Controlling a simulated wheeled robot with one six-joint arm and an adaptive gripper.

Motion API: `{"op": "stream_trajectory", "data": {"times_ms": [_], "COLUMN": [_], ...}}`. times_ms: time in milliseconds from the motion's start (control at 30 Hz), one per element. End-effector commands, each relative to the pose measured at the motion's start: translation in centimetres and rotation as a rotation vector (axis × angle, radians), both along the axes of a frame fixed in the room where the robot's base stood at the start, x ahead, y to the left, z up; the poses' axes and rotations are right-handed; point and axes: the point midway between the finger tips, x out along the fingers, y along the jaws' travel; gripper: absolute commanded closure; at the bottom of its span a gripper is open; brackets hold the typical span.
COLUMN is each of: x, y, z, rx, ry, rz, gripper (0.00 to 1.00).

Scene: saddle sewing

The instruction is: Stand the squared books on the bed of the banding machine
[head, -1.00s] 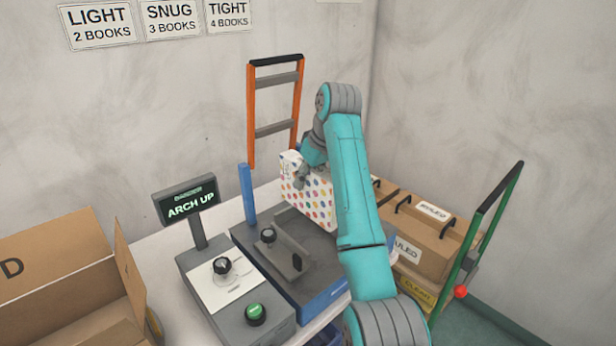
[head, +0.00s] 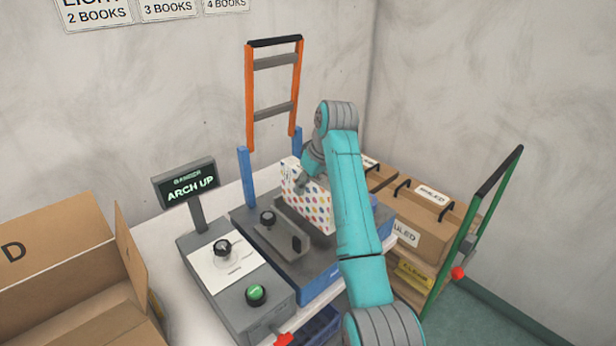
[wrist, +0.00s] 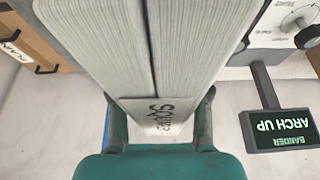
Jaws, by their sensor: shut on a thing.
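The books (head: 310,202), with a white cover of coloured dots, stand upright over the bed of the banding machine (head: 320,272). My gripper (wrist: 158,104) is shut on them from above, one finger on each side. The wrist view shows two thick page blocks (wrist: 120,35) side by side, with a grey label (wrist: 150,110) near the fingers. In the head view my arm hides the right part of the books. I cannot tell whether their lower edge touches the bed. The orange arch (head: 250,100) stands raised behind, and the display (head: 187,187) reads ARCH UP.
A grey stop with a black knob (head: 268,218) is close in front of the books. Blue posts (head: 246,178) rise at the back. A control box (head: 240,275) with dial and green button is front left. An open carton (head: 60,265) is left; a cart with boxes (head: 425,235) is right.

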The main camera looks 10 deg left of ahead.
Motion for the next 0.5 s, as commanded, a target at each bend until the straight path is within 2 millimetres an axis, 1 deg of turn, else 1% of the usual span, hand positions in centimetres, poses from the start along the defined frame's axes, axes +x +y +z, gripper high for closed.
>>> {"op": "stream_trajectory", "data": {"times_ms": [300, 500], "x": [0.0, 0.0], "y": [0.0, 0.0], "z": [-2.2, -3.0], "rx": [0.001, 0.001], "ry": [-0.002, -0.002], "rz": [0.0, 0.0], "gripper": [1.0, 1.0]}}
